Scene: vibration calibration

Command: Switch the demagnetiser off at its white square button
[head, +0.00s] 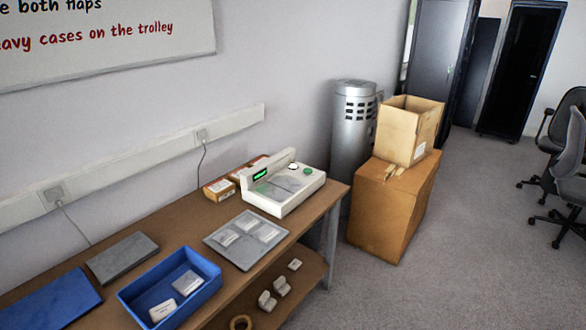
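A white bench device (285,205), which looks like the demagnetiser, stands at the far right end of the brown workbench. Its small display (260,175) glows green. A grey plate area lies on its top. A small round green spot (308,170) and a pale spot (292,166) show at its back right; they are too small for me to tell which is the white square button. Neither of my grippers is in view.
A grey compartment tray (222,252), a blue bin (207,299) with white packs and a grey slab (122,257) lie on the workbench (168,237). Small boxes (218,190) sit behind the device. Cardboard boxes (396,213) and a metal cylinder (352,130) stand right of the bench. Carpet is clear at front right.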

